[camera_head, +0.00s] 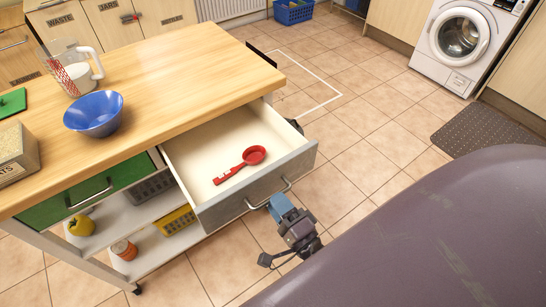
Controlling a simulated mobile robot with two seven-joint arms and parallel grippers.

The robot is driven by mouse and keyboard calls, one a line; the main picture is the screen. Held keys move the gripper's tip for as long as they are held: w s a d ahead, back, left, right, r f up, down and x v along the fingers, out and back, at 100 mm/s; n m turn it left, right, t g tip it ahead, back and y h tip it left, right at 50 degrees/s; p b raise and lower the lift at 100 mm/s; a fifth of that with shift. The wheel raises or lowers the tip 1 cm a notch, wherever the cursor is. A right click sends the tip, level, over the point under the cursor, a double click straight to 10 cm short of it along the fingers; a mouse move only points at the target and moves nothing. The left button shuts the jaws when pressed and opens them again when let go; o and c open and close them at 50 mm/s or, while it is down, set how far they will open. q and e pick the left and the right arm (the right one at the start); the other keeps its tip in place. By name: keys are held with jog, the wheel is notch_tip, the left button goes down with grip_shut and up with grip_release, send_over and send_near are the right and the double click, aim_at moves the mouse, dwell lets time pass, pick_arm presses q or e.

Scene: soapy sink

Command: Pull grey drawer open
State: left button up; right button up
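The grey drawer (215,212) stands well out from under the wooden counter, its pale inside open to view. A red measuring scoop (240,163) lies in it. The drawer's metal handle (287,184) is on its grey front. My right gripper (275,200), with blue fingers, is at the middle of this handle and looks shut on it; the fingers hide part of the bar. My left gripper is not in view.
The counter (190,80) holds a blue bowl (94,114), a measuring jug (72,70) and a box (15,152). A closed green drawer (70,203) is left of the grey one. Shelves below hold a yellow basket (176,220). Tiled floor (345,160) to the right is mostly clear.

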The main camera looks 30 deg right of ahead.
jog(key=s+f, duration=0.1)
jog(key=s, duration=0.7)
jog(key=shift+s+f, duration=0.2)
jog(key=shift+f, duration=0.1)
jog(key=shift+d, duration=0.1)
